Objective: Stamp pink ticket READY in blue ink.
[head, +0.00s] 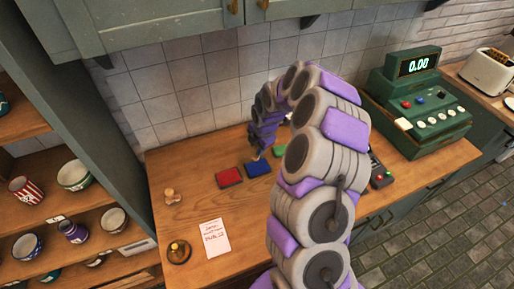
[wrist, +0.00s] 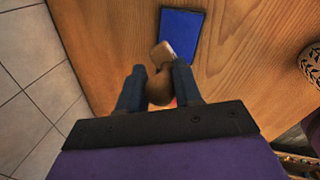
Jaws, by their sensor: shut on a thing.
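My gripper (head: 257,154) is at the far end of my curled arm, over the blue ink pad (head: 258,168). In the wrist view my gripper (wrist: 158,78) is shut on a wooden stamp (wrist: 159,88). The stamp's square head overlaps the lower edge of the blue pad (wrist: 181,28); I cannot tell whether it touches the pad. The stamp's face is hidden. A pale ticket (head: 214,238) with printed lines lies flat near the counter's front edge; it looks almost white.
A red pad (head: 229,177) lies left of the blue one, and a green pad (head: 279,151) is partly behind my arm. Another small wooden stamp (head: 170,197) stands left. A round brass-topped object (head: 178,251) sits beside the ticket. A green cash register (head: 418,100) stands right.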

